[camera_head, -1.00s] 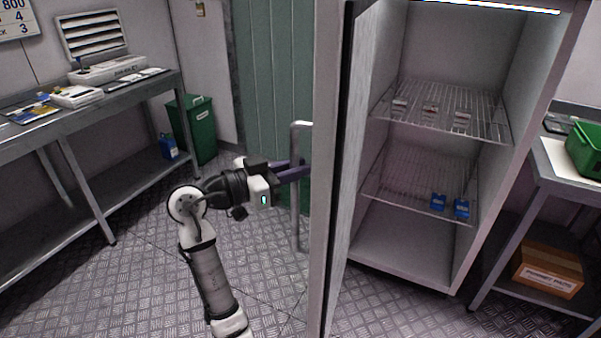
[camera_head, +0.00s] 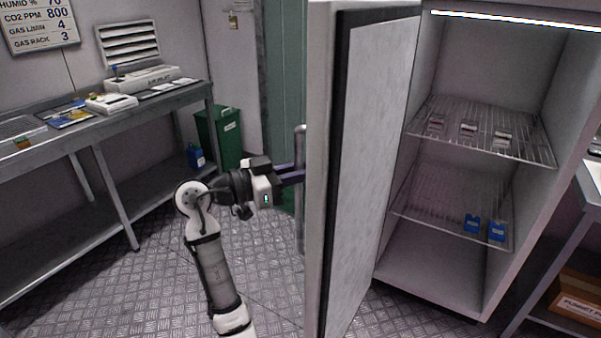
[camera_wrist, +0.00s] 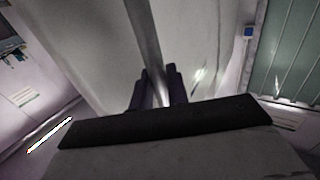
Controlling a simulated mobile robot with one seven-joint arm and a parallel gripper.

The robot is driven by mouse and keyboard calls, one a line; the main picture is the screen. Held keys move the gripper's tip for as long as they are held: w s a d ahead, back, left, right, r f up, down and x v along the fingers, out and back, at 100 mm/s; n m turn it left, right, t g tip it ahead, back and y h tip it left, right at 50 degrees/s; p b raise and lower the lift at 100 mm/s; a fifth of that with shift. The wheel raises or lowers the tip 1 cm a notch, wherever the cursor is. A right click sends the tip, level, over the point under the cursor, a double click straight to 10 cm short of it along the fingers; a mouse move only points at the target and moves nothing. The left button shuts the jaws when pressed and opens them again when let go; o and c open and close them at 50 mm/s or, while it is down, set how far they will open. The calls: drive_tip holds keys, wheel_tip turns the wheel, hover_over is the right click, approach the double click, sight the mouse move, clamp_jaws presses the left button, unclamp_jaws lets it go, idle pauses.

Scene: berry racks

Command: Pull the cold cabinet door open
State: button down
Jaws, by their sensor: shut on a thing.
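The cold cabinet (camera_head: 437,262) stands at the right in the head view with its door (camera_head: 372,150) swung well open toward me. The door's vertical bar handle (camera_head: 300,230) is on its outer face, at the left. In the wrist view, the two dark fingers (camera_wrist: 159,88) close around the grey bar (camera_wrist: 148,40) in front of the pale door face (camera_wrist: 205,45).
Inside the cabinet are wire shelves (camera_head: 450,205) with small packs and blue boxes (camera_head: 472,223). A steel bench (camera_head: 105,120) runs along the left. A green bin (camera_head: 218,138) and blue container (camera_head: 196,157) stand behind my arm. A cardboard box (camera_head: 575,298) sits low at the right.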

drive_tip(key=c, duration=1.4)
unclamp_jaws()
drive_tip(key=b+v, duration=0.2)
drive_tip(key=v, duration=1.1)
drive_tip(key=shift+s+a, duration=0.2)
drive_tip(key=shift+a, duration=0.15)
